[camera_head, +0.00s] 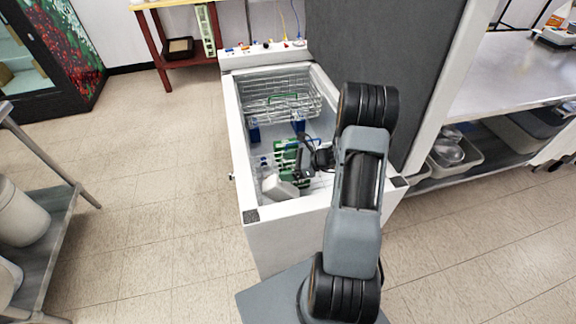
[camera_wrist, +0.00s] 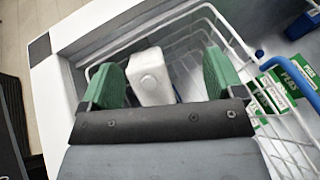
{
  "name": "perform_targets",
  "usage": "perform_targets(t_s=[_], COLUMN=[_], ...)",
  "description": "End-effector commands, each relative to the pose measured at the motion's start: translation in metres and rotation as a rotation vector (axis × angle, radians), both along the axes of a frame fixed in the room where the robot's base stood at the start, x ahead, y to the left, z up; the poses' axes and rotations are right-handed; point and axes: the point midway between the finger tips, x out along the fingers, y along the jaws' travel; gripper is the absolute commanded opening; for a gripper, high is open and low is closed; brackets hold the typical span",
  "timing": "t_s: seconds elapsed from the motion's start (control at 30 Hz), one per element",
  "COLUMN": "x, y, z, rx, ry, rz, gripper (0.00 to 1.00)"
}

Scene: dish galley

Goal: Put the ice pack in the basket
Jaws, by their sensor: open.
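A white, blocky object with rounded edges, which looks like the ice pack (camera_wrist: 151,78), lies in the near end of the white chest. In the head view the pale block (camera_head: 279,187) shows near the chest's front left corner. My gripper (camera_wrist: 161,64) is open, its two green fingers on either side of the block in the picture, with gaps between. I cannot tell how far below the fingertips it lies. A wire basket (camera_head: 283,82) with a green handle hangs at the chest's far end. White basket wires (camera_wrist: 218,22) also show around the block in the wrist view.
Green cartons (camera_wrist: 277,88) lie right of my gripper, near a blue handle (camera_wrist: 292,73). Blue items (camera_head: 254,131) stand mid-chest. The chest's white rim (camera_head: 236,146) surrounds the space. A dark grey panel (camera_head: 385,55) stands along its right side.

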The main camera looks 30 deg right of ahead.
Motion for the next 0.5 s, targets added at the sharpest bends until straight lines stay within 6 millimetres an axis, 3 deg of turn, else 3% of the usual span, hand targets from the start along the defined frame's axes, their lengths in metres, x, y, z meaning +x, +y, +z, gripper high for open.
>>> perform_targets(t_s=[0.5], x=[-0.044], y=[-0.066], z=[0.033], rx=[-0.001], ry=[-0.002], rz=[-0.003], gripper=[0.87])
